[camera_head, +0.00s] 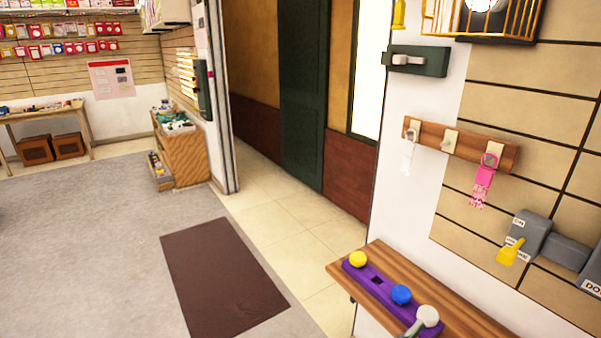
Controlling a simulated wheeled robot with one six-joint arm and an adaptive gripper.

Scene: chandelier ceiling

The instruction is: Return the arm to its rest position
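Neither my arm nor my gripper shows in the head view. The task names no other object. A wooden shelf (462,318) juts from the wall at the lower right. On it lies a purple bar (369,285) with a yellow knob (358,259), a blue knob (401,294) and a white knob (428,316). A grey-green piece runs from the white knob to the lower picture edge; I cannot tell what it belongs to.
A wooden hook rack (468,150) holds a pink tag (483,182). A grey box with a yellow lever (509,252) is on the right wall. A dark mat (222,277) lies on open floor. A wooden cabinet (184,158) stands beside the doorway, with a table (40,113) far left.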

